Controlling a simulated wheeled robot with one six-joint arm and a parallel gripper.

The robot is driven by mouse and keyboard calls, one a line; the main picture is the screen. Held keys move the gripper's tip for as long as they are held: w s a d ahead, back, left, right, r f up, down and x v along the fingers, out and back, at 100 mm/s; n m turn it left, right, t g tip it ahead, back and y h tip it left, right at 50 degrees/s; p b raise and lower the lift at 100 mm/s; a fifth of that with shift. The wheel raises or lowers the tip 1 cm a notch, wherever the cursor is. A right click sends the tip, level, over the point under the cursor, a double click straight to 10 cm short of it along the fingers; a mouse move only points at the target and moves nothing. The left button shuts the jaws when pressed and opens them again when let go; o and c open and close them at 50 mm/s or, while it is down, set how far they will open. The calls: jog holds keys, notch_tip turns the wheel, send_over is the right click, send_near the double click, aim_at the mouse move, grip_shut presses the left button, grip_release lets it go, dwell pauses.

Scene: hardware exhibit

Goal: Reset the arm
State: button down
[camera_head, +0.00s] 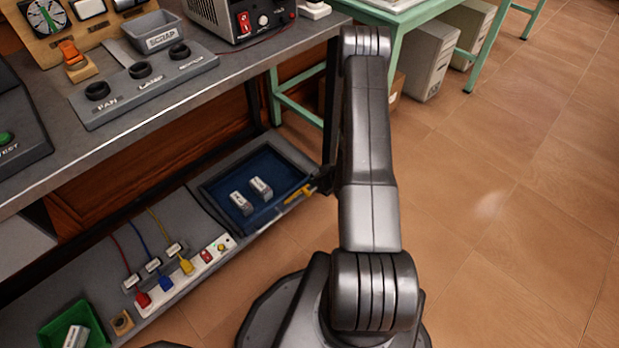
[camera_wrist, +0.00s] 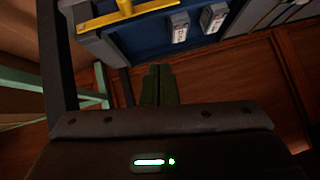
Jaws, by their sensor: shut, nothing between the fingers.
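My arm (camera_head: 368,150) stands bent upward in the head view, over the floor to the right of the workbench. My gripper (camera_wrist: 159,72) shows in the wrist view with its two dark fingers together and nothing between them. It is near the blue tray (camera_wrist: 138,40), which holds two small white-labelled blocks and has a yellow handle (camera_wrist: 125,12) on its edge. In the head view the gripper is hidden behind the arm or the bench.
The grey workbench (camera_head: 52,185) carries a panel with three round sockets (camera_head: 145,80) and a power supply (camera_head: 243,18). The low shelf holds the blue tray (camera_head: 222,182), a power strip (camera_head: 185,272) and a green bin (camera_head: 52,325). A green table stands behind. Floor at right is clear.

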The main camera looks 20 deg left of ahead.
jog(key=shift+d+r, duration=0.15)
jog(key=shift+d, duration=0.05)
jog(key=shift+w+a+f+b, duration=0.45)
jog(key=shift+a+f+b, duration=0.6)
jog(key=shift+f, duration=1)
jog(key=shift+w+a+f+b, duration=0.45)
jog(key=shift+a+f+b, duration=0.55)
jog(key=shift+f, duration=1.1)
jog(key=shift+w+a+f+b, duration=0.45)
jog(key=shift+a+f+b, duration=0.3)
jog(key=shift+a+f, duration=0.9)
jog(key=shift+d+f, duration=0.35)
jog(key=shift+d, duration=0.05)
jog(key=shift+r, duration=0.1)
